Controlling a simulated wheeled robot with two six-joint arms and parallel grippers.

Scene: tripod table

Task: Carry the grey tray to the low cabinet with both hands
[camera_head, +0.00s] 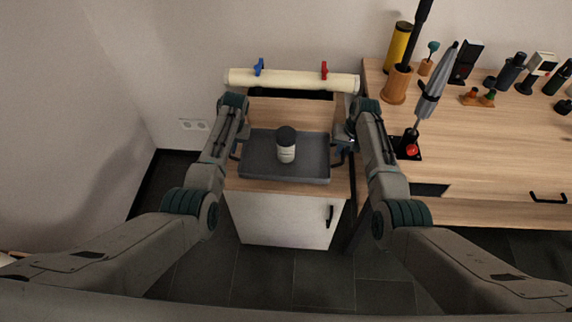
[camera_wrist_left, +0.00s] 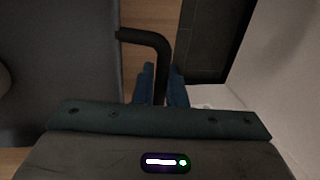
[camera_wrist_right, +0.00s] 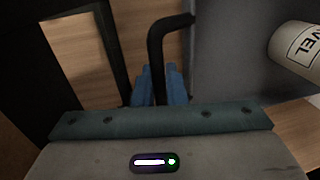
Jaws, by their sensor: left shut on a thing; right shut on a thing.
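The grey tray (camera_head: 258,167) is level over the top of the low cabinet (camera_head: 281,218) in the head view; I cannot tell whether it touches the top. A dark-lidded jar with a white label (camera_head: 286,147) stands upright on the tray, and it also shows in the right wrist view (camera_wrist_right: 301,50). My left gripper (camera_wrist_left: 161,86) is shut on the tray's black left handle (camera_wrist_left: 150,37). My right gripper (camera_wrist_right: 160,83) is shut on the black right handle (camera_wrist_right: 157,40). In the head view both fingertips are mostly hidden by my arms.
A cream roll (camera_head: 292,80) with blue and red clips lies behind the tray.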

